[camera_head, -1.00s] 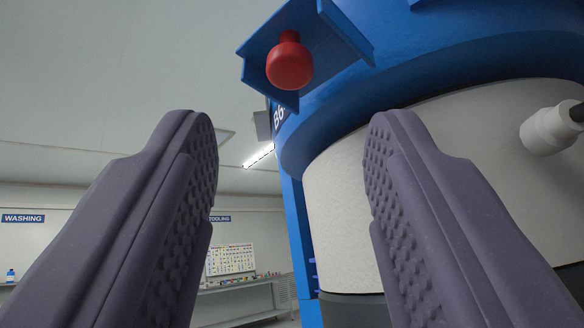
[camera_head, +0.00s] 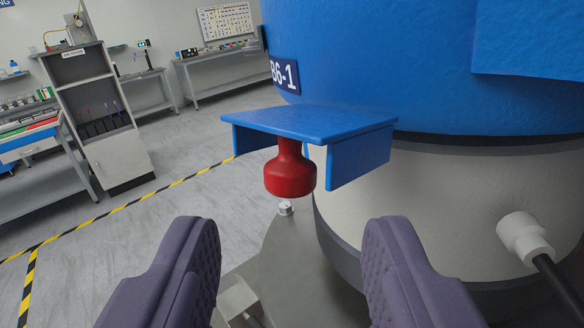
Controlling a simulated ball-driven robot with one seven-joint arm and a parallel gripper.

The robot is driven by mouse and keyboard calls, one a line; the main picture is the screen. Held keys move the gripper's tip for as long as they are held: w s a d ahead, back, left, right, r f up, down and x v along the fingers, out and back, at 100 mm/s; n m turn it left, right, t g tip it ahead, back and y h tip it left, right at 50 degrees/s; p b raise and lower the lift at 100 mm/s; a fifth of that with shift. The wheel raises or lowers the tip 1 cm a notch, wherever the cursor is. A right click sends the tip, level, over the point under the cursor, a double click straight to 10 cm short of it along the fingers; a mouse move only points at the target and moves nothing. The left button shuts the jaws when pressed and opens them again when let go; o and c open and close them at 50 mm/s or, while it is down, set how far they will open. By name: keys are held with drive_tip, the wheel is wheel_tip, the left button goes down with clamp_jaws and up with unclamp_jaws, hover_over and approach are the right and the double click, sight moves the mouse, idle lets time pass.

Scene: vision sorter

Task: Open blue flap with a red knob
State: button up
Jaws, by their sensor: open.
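The blue flap (camera_head: 310,122) sticks out from the side of the large blue and white machine (camera_head: 400,70), with its flat top facing up and side walls hanging down. The red knob (camera_head: 290,172) hangs under the flap, near its front left. My gripper (camera_head: 290,245) is open and empty. Its two purple fingers sit below the knob in the picture, one to each side of it, and do not touch it. The gap between the fingers lies roughly in line with the knob.
A white plug with a black cable (camera_head: 527,240) juts from the machine at the right. A grey metal base (camera_head: 270,255) with a small bolt lies below the knob. Benches and a grey cabinet (camera_head: 95,115) stand at the back left. Floor with yellow-black tape is clear.

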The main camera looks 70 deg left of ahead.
sight(310, 194)
drive_tip(key=x, duration=0.7)
clamp_jaws()
drive_tip(key=n+y+b, duration=0.1)
drive_tip(key=b, duration=0.2)
drive_tip(key=f+n+y+b, duration=0.1)
drive_tip(key=b, duration=0.2)
drive_tip(key=n+y+b, duration=0.1)
drive_tip(key=b, duration=0.3)
drive_tip(key=shift+w+a+f+n, duration=0.2)
drive_tip(key=shift+w+f+n, duration=0.15)
drive_tip(key=shift+w+n, duration=0.05)
unclamp_jaws()
